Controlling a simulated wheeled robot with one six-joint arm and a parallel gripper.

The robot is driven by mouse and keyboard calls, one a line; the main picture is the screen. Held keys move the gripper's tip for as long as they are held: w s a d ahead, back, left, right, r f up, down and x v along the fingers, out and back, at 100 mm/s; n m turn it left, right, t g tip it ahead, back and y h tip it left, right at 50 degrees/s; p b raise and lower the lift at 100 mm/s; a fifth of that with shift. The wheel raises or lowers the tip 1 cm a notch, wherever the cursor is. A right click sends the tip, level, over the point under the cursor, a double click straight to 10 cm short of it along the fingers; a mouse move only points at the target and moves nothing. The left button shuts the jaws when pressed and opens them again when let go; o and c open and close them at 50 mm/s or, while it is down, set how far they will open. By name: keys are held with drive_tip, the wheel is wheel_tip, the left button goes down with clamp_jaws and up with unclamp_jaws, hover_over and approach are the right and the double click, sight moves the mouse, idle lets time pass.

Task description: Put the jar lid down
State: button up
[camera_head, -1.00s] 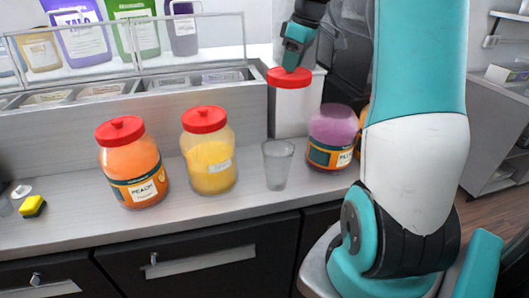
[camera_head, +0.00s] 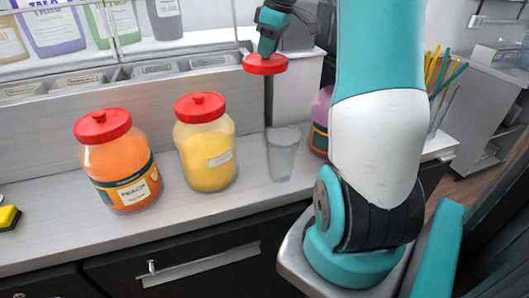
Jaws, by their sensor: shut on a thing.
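My gripper (camera_head: 267,45) is shut on a red jar lid (camera_head: 265,64) and holds it in the air above the back of the counter, above and behind the clear cup. The jar with purple contents (camera_head: 320,122) stands to the right, mostly hidden behind my arm; its top is hidden too. An orange peach jar (camera_head: 121,165) and a yellow jar (camera_head: 206,147) stand upright on the counter to the left, each with a red lid on.
A clear empty cup (camera_head: 283,154) stands right of the yellow jar. A white box-like unit (camera_head: 295,98) is behind it. A yellow sponge (camera_head: 8,217) lies at the far left. The counter front (camera_head: 60,238) is bare. Straws (camera_head: 446,80) stand at the right.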

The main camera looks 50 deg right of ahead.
sight(268, 73)
wheel_tip(268, 73, down, 7)
drive_tip(key=b, duration=0.5)
drive_tip(key=shift+f, duration=0.15)
wheel_tip(268, 73, down, 19)
drive_tip(key=shift+f+p, duration=0.15)
drive_tip(key=shift+p, duration=0.75)
drive_tip(key=shift+f, duration=0.15)
drive_tip(key=o, duration=0.9)
